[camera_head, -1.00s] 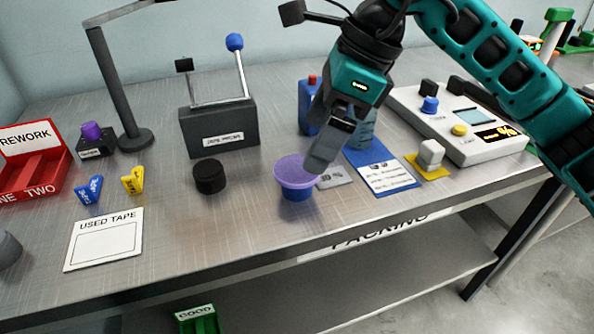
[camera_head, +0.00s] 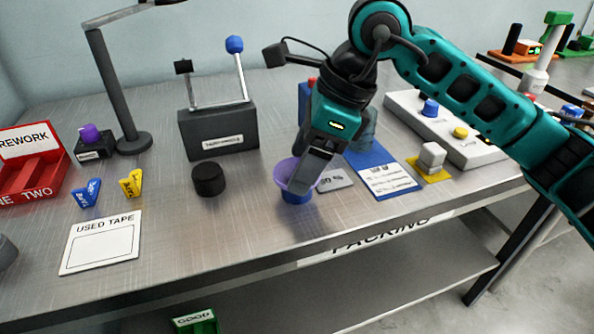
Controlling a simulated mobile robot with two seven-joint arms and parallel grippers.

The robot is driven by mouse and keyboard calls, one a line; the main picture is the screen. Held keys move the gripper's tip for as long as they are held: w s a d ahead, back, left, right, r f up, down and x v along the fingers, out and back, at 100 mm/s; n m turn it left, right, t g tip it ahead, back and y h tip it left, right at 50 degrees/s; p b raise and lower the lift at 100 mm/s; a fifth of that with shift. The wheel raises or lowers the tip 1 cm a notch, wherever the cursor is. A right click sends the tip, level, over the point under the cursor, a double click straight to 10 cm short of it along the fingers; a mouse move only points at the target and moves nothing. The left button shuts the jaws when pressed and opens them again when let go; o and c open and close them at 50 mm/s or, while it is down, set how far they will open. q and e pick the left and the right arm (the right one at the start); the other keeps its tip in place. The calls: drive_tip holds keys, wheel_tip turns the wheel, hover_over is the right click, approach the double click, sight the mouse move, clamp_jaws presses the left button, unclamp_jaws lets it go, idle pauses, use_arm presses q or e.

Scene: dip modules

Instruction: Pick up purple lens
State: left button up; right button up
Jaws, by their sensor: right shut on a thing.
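The purple lens (camera_head: 282,176) is a wide, round, translucent purple piece at the front middle of the bench. It sits at the top of a small blue base (camera_head: 295,198), and I cannot tell whether the two touch. My right gripper (camera_head: 302,184) comes down from above and is shut on the lens at its right side. The fingers hide the right part of the lens. My left gripper is not in view.
A black round knob (camera_head: 208,179) stands left of the lens. A grey box with a blue-tipped lever (camera_head: 218,132) is behind. A grey card (camera_head: 335,180), a blue mat with a label and a white block (camera_head: 431,156) lie to the right. The bench's front edge is close.

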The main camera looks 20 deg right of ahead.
drive_tip(key=c, duration=0.4)
drive_tip(key=shift+r, duration=0.15)
